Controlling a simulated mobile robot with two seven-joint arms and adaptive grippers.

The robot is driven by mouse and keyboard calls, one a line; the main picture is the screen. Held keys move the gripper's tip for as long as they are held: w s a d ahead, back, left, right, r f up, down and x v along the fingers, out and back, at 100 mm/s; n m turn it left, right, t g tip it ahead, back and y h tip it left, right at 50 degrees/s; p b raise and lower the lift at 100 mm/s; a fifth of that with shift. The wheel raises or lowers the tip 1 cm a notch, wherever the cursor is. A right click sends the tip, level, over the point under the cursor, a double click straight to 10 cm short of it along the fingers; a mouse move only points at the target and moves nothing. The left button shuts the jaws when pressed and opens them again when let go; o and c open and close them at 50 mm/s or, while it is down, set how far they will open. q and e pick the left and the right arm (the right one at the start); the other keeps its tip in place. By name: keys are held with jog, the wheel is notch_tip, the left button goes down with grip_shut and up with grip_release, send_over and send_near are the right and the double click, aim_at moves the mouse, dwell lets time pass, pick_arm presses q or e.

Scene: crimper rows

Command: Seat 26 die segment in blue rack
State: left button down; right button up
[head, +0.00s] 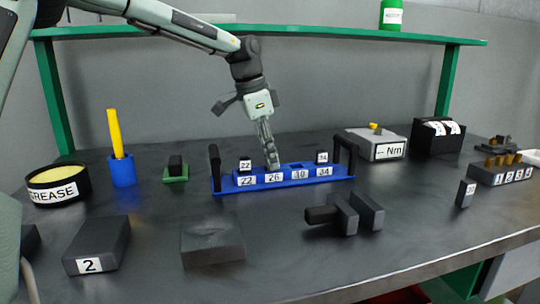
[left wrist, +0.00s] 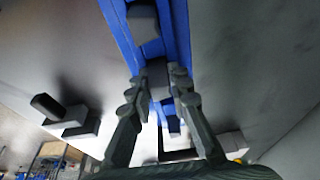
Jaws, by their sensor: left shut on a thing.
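The blue rack (head: 322,181) stands in the middle of the bench with slots labelled 22, 26, 30 and 34. A die segment marked 22 (head: 245,164) sits at the left slot and one marked 34 (head: 321,157) at the right slot. The slot above label 30 looks empty. My left gripper (head: 271,163) points down at the slot labelled 26. In the left wrist view its fingers (left wrist: 161,82) are shut on a dark block, the die segment (left wrist: 157,74), in line with the rack's channel. Whether it is fully down cannot be told. My right gripper is out of view.
Dark upright handles (head: 214,168) rise at the rack's ends. A small labelled block (head: 466,194) stands at right. A dark clamp-like tool (head: 345,213) and a dark block (head: 212,242) lie in front. A blue cup (head: 122,171) and grease tin (head: 60,186) stand left.

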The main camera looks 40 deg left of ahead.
pick_arm(q)
jog(key=shift+f, duration=0.2)
jog(key=c, duration=1.3)
grip_release()
jog(key=v, duration=1.2)
